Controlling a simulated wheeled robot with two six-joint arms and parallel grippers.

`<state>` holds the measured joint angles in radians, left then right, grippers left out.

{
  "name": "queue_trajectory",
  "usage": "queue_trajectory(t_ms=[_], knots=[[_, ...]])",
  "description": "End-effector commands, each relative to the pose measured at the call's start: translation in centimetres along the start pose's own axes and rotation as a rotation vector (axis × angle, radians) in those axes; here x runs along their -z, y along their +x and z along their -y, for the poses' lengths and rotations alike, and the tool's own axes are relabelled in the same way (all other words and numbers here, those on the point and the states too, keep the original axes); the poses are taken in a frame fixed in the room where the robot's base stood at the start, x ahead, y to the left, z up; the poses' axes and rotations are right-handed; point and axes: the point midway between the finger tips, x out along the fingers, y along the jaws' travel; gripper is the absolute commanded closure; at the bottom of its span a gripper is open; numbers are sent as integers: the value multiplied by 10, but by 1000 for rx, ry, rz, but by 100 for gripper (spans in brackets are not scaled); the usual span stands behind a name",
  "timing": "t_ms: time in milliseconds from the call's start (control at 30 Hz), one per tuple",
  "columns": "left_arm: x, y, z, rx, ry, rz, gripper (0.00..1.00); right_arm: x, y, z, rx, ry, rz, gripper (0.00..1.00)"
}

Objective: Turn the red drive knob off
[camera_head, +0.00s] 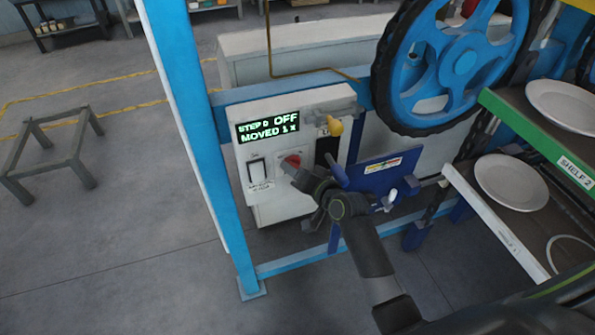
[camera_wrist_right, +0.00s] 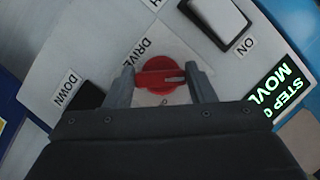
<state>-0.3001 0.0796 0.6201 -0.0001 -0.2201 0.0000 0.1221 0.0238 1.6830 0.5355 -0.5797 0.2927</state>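In the right wrist view the knob (camera_wrist_right: 160,78) is a red disc with a raised bar and a pale mark near the bar's right end. My right gripper (camera_wrist_right: 160,74) has one finger at each end of the bar and appears closed against it. In the head view the right gripper (camera_head: 302,171) reaches the panel from the lower right and partly covers the knob. The display (camera_head: 267,127) reads "STEP 0 OFF" and "MOVED 1 x". My left gripper is out of view.
A blue wheel (camera_head: 455,62) and shelves with white plates (camera_head: 511,182) are at right. A low frame stool (camera_head: 50,155) stands on open floor at left.

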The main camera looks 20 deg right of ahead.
Motion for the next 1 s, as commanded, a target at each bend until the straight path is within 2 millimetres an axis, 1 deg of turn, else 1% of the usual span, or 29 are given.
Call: queue_trajectory(t_ms=[33, 133, 167, 433, 567, 667, 767, 1000], knots=[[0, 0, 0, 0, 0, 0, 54, -2, 0, -2, -4, -1, 4, 44], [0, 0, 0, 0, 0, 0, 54, -1, 0, -2, -3, 0, 3, 31], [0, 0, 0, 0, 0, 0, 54, -1, 0, -1, -3, 0, 3, 29], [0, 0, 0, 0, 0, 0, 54, 0, 0, -1, -1, 0, 1, 29], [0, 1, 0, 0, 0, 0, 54, -1, -6, -1, -1, 0, 0, 29], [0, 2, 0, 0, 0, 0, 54, -1, -17, -2, -2, -1, 1, 29], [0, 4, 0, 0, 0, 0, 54, -1, -33, -2, -2, 0, 0, 29], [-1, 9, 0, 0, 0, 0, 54, -1, -77, -3, -3, -1, 0, 29]])
